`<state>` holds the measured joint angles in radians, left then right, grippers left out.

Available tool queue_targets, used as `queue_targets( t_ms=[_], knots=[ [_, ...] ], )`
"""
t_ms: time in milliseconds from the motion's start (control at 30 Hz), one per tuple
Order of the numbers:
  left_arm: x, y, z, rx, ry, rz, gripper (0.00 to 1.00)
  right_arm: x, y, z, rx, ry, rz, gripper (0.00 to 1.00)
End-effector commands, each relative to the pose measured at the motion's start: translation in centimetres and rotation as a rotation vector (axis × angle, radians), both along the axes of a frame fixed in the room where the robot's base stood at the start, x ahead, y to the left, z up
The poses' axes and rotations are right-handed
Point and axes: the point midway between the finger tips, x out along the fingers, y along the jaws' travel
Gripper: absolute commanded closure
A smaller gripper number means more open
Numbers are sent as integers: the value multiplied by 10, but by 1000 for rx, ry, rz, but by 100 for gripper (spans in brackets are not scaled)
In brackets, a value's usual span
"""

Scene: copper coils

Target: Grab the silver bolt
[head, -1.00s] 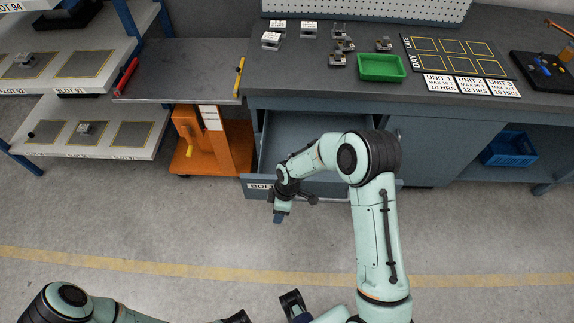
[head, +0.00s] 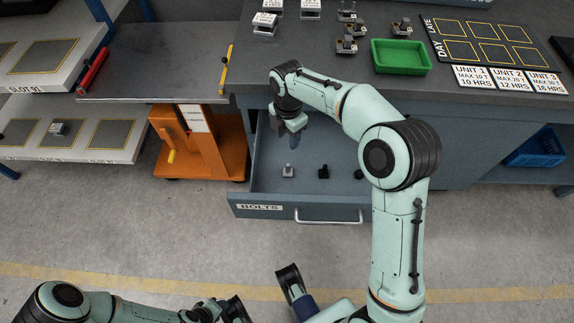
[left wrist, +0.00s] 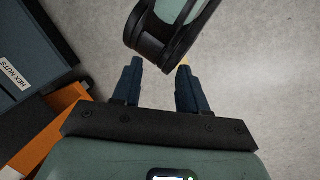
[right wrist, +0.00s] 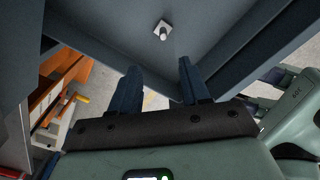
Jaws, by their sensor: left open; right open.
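The silver bolt (head: 288,171) stands in the open drawer (head: 265,190) labelled BOLTS, near its left side. In the right wrist view the silver bolt (right wrist: 162,31) shows as a round shank on a square pale base, beyond the fingertips. My right gripper (head: 291,137) is open and empty, pointing down over the back left of the drawer, apart from the bolt. Its two blue fingers (right wrist: 158,82) are spread in the right wrist view. My left gripper (left wrist: 158,72) is open and empty over the floor, away from the drawer.
A black bolt (head: 323,171) stands right of the silver one; another dark piece (head: 359,174) is partly hidden by my arm. The drawer walls and counter edge are close around my right gripper. The counter holds a green tray (head: 400,57). An orange trolley (head: 215,145) stands left.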

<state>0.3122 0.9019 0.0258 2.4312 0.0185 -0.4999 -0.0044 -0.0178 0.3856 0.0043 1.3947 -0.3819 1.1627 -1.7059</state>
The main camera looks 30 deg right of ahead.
Motion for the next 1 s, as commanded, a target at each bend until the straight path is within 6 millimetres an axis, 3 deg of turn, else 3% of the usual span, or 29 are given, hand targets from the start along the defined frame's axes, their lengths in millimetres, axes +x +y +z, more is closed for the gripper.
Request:
queue_targets(
  t_ms=[33,100,267,600,1000],
  knots=[
    [8,4,-17,10,-21,9,57,1,1,-19,1,3,1,54],
    [16,7,-24,19,-43,17,57,2,1,-29,2,7,1,54],
    [27,11,-30,31,-74,26,57,2,1,-42,2,10,0,54],
    [52,24,-47,63,-138,52,57,1,1,-102,1,12,-1,54],
    [69,33,-58,85,-182,69,57,0,0,-134,1,12,0,54]
  ],
)
